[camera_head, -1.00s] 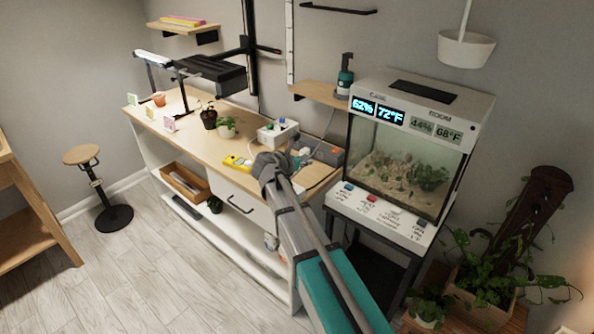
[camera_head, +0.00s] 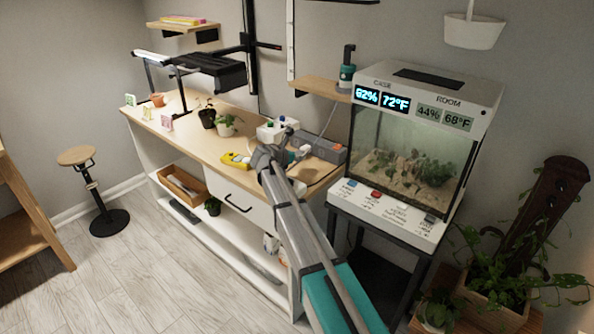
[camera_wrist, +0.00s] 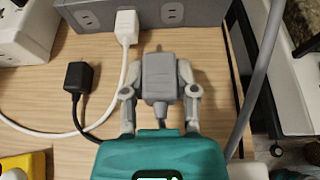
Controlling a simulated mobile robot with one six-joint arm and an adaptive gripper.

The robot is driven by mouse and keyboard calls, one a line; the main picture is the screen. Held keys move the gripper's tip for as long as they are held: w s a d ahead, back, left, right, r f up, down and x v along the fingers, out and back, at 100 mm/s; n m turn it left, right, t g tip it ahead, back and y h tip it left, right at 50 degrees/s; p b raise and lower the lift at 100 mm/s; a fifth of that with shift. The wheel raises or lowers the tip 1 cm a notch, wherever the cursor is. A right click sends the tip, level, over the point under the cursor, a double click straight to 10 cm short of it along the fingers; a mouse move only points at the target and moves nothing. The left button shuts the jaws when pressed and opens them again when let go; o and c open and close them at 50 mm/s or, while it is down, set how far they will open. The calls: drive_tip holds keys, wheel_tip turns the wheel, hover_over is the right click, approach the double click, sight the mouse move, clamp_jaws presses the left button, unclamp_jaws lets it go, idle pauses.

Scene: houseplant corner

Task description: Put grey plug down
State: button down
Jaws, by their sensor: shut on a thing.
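The grey plug (camera_wrist: 159,78) shows in the wrist view, held between the two grey fingers of my gripper (camera_wrist: 160,95). Its cord leaves from the near end and goes out of sight under the teal body of my gripper. The plug is over the wooden bench top, a little short of the grey power strip (camera_wrist: 165,12). I cannot tell whether it touches the wood. In the head view my gripper (camera_head: 270,155) is over the right part of the bench (camera_head: 190,140), and the plug is too small to make out there.
A white plug (camera_wrist: 126,28) sits at the power strip, its cable running left. A black plug (camera_wrist: 78,78) lies on the wood to the left. A white box (camera_wrist: 22,30) and a yellow device (camera_head: 236,160) are nearby. A thick grey cable (camera_wrist: 262,80) runs along the right.

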sight(297, 170)
drive_tip(key=shift+w+f, duration=0.4)
drive_tip(key=shift+f, duration=0.05)
drive_tip(key=shift+w+f+b, duration=0.45)
drive_tip(key=shift+f+b, duration=0.3)
drive_tip(key=shift+b, duration=0.2)
drive_tip(key=shift+f+b, duration=1.25)
drive_tip(key=shift+s+f, duration=0.1)
drive_tip(key=shift+f, duration=0.05)
